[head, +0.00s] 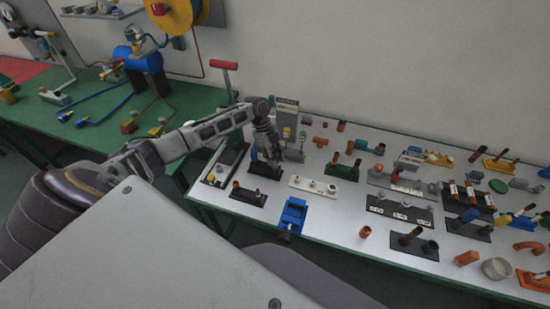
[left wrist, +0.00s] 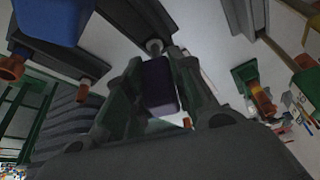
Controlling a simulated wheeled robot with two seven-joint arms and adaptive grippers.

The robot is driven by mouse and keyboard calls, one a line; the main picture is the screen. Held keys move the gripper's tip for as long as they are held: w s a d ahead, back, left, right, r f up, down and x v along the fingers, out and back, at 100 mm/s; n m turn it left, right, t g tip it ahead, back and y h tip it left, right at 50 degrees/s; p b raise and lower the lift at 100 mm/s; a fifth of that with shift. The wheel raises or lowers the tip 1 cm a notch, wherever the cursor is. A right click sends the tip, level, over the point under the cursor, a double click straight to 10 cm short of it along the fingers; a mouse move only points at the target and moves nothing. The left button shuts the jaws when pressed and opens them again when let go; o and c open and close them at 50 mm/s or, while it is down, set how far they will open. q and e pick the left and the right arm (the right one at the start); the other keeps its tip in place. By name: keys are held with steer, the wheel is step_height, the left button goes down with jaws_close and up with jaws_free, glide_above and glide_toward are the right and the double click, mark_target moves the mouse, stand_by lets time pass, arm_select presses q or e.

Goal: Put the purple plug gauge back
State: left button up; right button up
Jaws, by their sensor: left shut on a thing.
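The purple plug gauge (left wrist: 158,88) shows in the left wrist view as a dark purple handle between my left gripper's fingers. My left gripper (head: 267,150) is shut on it, above a dark stand (head: 264,170) near the left end of the white table. In the left wrist view a dark bar-shaped stand (left wrist: 140,18) with a small grey round end lies just beyond the fingertips. I cannot tell whether the gauge touches the stand. In the head view the gauge is hidden by the gripper. My right gripper is not in view.
The white table (head: 330,215) is crowded with stands and fittings. A blue block (head: 291,214) stands at its front edge, a dark stand with orange ends (head: 248,194) left of it, and a pale stand (head: 313,186) to the right. A green table (head: 85,115) is at the left.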

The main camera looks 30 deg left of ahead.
arm_select(q)
steer(key=shift+f+b, duration=0.45)
steer(key=shift+f, duration=0.45)
steer(key=o, duration=1)
steer(key=shift+c, duration=0.2)
steer(key=shift+r, duration=0.1)
steer(key=v, duration=0.7)
steer(key=shift+a+r, duration=0.1)
steer(key=shift+r, duration=0.05)
steer(key=shift+s, duration=0.1)
